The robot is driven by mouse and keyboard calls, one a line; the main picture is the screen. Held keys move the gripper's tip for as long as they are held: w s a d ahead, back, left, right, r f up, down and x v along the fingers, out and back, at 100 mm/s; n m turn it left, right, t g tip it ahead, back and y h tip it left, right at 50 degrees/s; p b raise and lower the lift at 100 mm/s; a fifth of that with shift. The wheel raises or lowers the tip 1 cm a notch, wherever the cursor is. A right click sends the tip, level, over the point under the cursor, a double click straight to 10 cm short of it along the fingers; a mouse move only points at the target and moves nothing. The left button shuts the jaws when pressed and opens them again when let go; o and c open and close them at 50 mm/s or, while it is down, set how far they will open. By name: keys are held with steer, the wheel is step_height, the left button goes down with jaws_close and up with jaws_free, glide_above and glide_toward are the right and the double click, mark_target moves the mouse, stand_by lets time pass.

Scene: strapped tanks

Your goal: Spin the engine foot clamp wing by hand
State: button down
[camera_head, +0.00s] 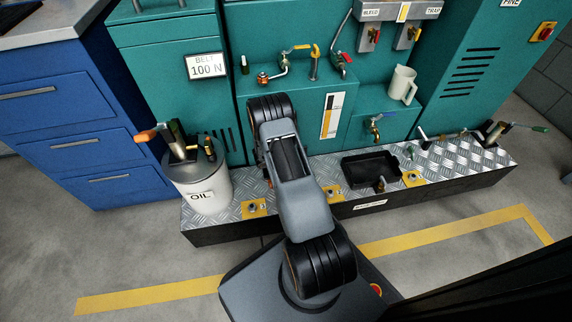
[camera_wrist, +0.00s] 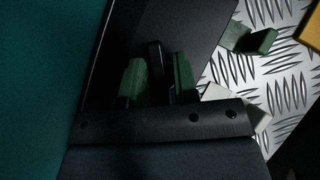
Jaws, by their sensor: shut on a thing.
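In the wrist view my gripper (camera_wrist: 158,82) shows two green fingertips with a dark bar (camera_wrist: 156,62) between them. The gripper is shut on this bar, but the picture is too dark to tell its full shape or whether it is the clamp wing. In the head view my arm hides the gripper and what it holds. Yellow foot pads with metal fittings show on the tread-plate plinth, one at left (camera_head: 254,207), one just right of my arm (camera_head: 333,194) and one farther right (camera_head: 411,179).
Teal cabinets (camera_head: 175,75) stand close behind. In the wrist view a green block (camera_wrist: 262,42) sits right of the fingers. Floor in front is clear.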

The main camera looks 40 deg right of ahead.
steer(key=m+g, duration=0.2)
steer(key=m, duration=0.2)
steer(key=shift+g, duration=0.4)
steer(key=m+b, duration=0.1)
steer(key=m+g+b, duration=0.1)
steer(key=shift+w+f+m+g+y, duration=0.1)
steer(key=shift+f+m+g+y, duration=0.05)
steer(key=shift+m+g+y, duration=0.2)
steer(key=c, duration=1.1)
jaws_free()
steer(key=shift+o, duration=0.2)
steer(key=shift+r, duration=0.2)
steer(key=p+v, duration=0.3)
steer(key=v, duration=0.5)
steer(key=shift+p, duration=0.4)
